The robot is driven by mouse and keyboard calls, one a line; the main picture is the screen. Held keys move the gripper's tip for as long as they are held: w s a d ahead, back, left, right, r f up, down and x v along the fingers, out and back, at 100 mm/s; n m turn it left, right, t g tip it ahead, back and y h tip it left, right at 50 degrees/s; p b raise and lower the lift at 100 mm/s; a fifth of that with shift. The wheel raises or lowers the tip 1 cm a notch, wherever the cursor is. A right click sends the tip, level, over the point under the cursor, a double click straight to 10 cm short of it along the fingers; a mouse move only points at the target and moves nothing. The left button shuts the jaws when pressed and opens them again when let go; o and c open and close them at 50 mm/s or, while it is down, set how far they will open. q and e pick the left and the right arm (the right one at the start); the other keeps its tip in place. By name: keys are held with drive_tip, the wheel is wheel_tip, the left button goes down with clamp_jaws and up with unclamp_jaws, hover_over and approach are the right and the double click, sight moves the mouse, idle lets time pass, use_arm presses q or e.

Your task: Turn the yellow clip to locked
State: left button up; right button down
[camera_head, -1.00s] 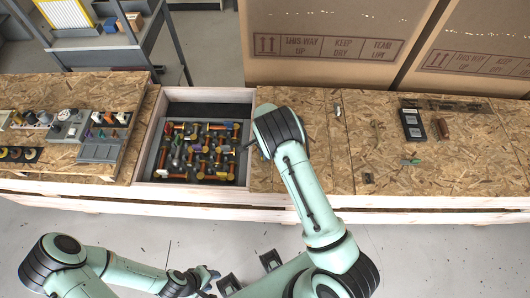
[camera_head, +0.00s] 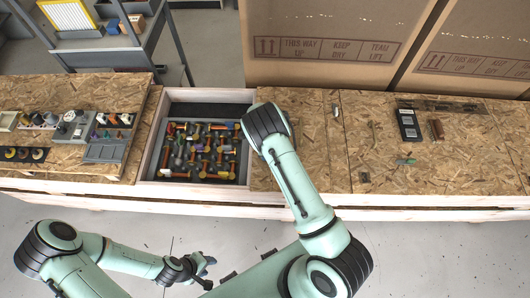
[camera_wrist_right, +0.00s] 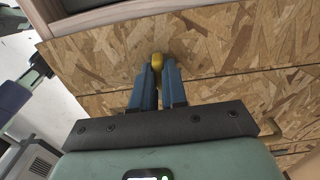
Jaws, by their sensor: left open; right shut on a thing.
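A small rounded yellow piece, which looks like the yellow clip (camera_wrist_right: 157,60), sits between the blue fingertips of my right gripper (camera_wrist_right: 157,73) in the right wrist view. The gripper is shut on it, just over the wooden board. The fingers hide most of the piece, so I cannot tell whether it stands at locked. In the head view my right arm hides this gripper and the clip. My left gripper (camera_head: 206,271) is open and empty over the floor, in front of the bench.
An open bin (camera_head: 152,150) of hammer-like tools is sunk in the bench, left of my right arm. Grey trays (camera_head: 106,150) with small parts lie farther left. A black device (camera_head: 408,125) and loose tools lie right. Large cardboard boxes (camera_head: 320,40) stand behind.

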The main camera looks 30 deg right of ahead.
use_arm(q)
drive_tip(key=shift+w+r, duration=0.1)
use_arm(e)
drive_tip(key=shift+w+r, duration=0.1)
idle(0.3)
drive_tip(key=c, duration=1.2)
unclamp_jaws()
drive_tip(key=shift+o, duration=0.2)
use_arm(q)
drive_tip(key=shift+w+r+p, duration=0.55)
drive_tip(key=shift+w+r, duration=0.1)
drive_tip(key=shift+r, duration=0.05)
use_arm(e)
wheel_tip(320, 180, up, 13)
drive_tip(key=shift+r, duration=0.15)
use_arm(q)
drive_tip(key=shift+s, duration=0.15)
